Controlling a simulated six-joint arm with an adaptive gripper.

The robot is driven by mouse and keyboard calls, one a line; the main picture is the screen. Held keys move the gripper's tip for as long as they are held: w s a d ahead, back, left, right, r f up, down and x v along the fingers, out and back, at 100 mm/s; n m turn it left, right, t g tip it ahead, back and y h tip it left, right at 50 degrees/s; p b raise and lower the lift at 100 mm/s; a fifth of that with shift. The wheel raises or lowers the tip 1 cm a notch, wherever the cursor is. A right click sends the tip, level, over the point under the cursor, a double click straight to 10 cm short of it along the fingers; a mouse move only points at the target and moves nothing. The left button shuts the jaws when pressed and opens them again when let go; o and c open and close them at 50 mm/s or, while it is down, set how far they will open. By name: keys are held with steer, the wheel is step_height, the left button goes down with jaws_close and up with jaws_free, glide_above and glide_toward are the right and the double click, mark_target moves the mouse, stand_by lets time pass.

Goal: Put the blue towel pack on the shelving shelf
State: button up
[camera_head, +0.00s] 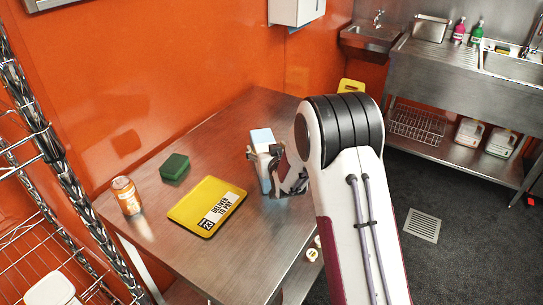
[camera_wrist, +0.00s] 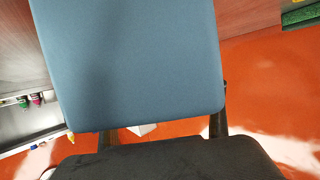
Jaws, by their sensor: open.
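The blue towel pack (camera_head: 262,141) stands upright on the steel table, its top pale blue and its side partly hidden by my gripper. My gripper (camera_head: 275,170) is at the pack, with its fingers open on either side of it. In the wrist view the blue pack (camera_wrist: 130,60) fills the upper middle, with the dark fingers (camera_wrist: 163,131) showing just beyond its lower edge. I cannot tell whether either finger touches it. The wire shelving (camera_head: 60,165) stands at the left edge of the head view, beyond the table's left end.
The steel table (camera_head: 225,130) also bears a yellow sign (camera_head: 195,199), a green sponge (camera_head: 174,167) and an orange jar (camera_head: 126,195), left of my gripper. A white container (camera_head: 52,290) is on a lower shelf. Orange walls bound the back. A sink unit (camera_head: 435,75) stands at upper right.

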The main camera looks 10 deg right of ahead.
steer(key=shift+v, duration=6)
steer(key=shift+s+r, duration=0.2)
steer(key=shift+r, duration=0.15)
steer(key=s+r+g, duration=0.2)
steer(key=s+r, duration=0.3)
steer(key=s, duration=0.3)
steer(key=s+r+g, duration=0.2)
steer(key=s+r, duration=0.3)
steer(key=s, duration=0.3)
steer(key=s+g, duration=0.4)
steer(key=s, duration=2)
steer(key=shift+a+r, duration=0.2)
steer(key=shift+r, duration=0.3)
steer(key=shift+o, duration=0.6)
steer(key=shift+w, duration=0.1)
